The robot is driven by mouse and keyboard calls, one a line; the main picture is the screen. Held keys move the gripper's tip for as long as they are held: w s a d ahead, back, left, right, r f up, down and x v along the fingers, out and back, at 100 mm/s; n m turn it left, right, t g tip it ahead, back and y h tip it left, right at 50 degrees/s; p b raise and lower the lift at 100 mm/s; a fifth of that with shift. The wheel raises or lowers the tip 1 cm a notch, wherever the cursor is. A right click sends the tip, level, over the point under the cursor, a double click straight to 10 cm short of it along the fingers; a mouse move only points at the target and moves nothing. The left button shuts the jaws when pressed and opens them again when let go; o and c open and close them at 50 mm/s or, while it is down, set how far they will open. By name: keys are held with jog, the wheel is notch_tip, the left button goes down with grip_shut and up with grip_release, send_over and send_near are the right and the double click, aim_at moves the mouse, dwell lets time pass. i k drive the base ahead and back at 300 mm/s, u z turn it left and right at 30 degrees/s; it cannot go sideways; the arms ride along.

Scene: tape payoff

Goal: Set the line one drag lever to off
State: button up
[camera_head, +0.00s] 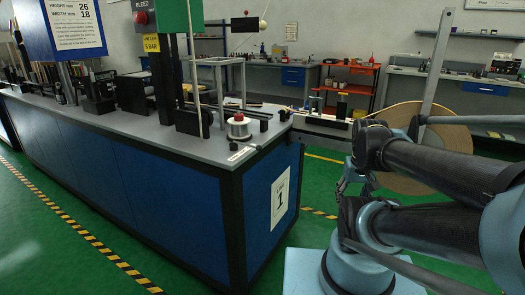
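A large tan tape reel (408,115) stands upright at the right, beyond the end of the line one bench. A long grey bar (437,62) rises steeply in front of it, leaning slightly right; I cannot tell for sure whether it is the drag lever, and no off marking is readable. My arm covers the reel's lower right part and the bar's lower end. What seems to be my gripper (347,180) is small and dark beside my arm, left of the reel's lower part. Its fingers are not clear, and I see nothing held.
The blue-sided bench (150,165), with a "1" sign (280,198) on its end, fills the left and centre. Green floor is open at front left.

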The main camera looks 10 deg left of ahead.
aim_at(258, 148)
jog(key=z, duration=0.05)
jog(key=k, duration=0.5)
jog(key=u, duration=0.8)
jog(key=k, duration=1.7)
jog(key=z, duration=0.75)
jog(key=i, duration=1)
